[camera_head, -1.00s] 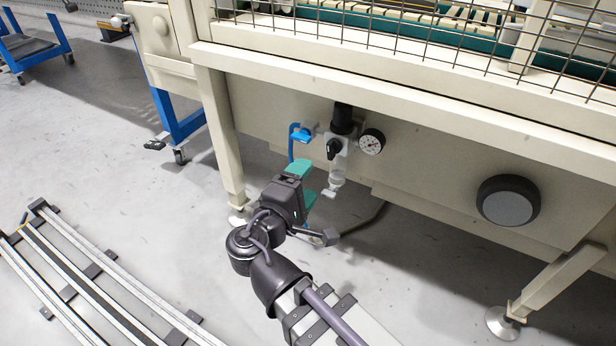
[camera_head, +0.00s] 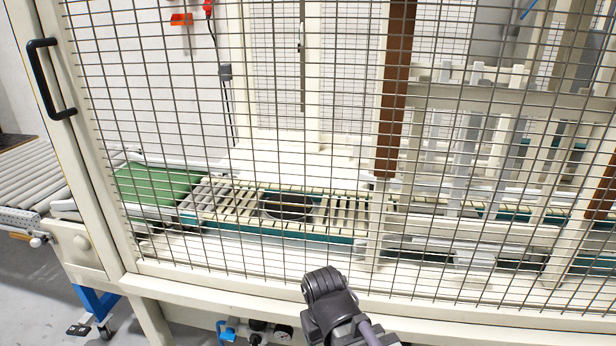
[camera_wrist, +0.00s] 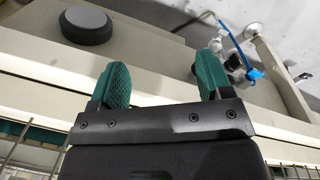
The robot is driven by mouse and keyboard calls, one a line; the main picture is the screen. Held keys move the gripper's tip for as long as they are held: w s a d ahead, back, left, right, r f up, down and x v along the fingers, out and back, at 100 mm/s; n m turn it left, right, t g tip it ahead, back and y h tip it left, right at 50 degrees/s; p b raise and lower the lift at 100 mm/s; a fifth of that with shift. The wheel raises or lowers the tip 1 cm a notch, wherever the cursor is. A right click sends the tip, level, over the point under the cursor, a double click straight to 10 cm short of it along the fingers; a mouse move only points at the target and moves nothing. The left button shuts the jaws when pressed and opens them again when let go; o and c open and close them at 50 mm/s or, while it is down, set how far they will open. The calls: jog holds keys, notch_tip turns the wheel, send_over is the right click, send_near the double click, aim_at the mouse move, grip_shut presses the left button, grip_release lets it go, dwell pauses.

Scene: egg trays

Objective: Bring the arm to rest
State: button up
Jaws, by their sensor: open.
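My gripper (camera_wrist: 160,88) shows in the wrist view with two green ribbed fingers set wide apart and nothing between them. Beyond the fingers lies the cream machine frame, with a round black knob (camera_wrist: 87,24) at the upper left and the air regulator with its blue valve (camera_wrist: 240,62) at the right. In the head view my arm's dark wrist is at the bottom centre, in front of the cream beam below the mesh. The gripper fingers are hidden there.
A wire mesh guard (camera_head: 290,120) fills most of the head view, with a roller conveyor (camera_head: 280,212) behind it. A black door handle (camera_head: 50,78) is at the upper left. The regulator's gauge (camera_head: 283,331) is below the beam. Grey floor shows at the lower left.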

jog(key=d+r+m+p, duration=0.2)
jog(key=d+r+p, duration=0.4)
jog(key=r, duration=0.2)
jog(key=w+d+r+m+y+p, duration=0.1)
jog(key=d+r+m+p, duration=0.1)
jog(key=d+r+p, duration=0.4)
notch_tip(320, 180, up, 4)
jog(key=shift+w+d+f+p, duration=0.2)
jog(key=shift+w+d+p, duration=0.1)
jog(key=shift+d+p, duration=0.15)
jog(key=shift+a+f, duration=0.1)
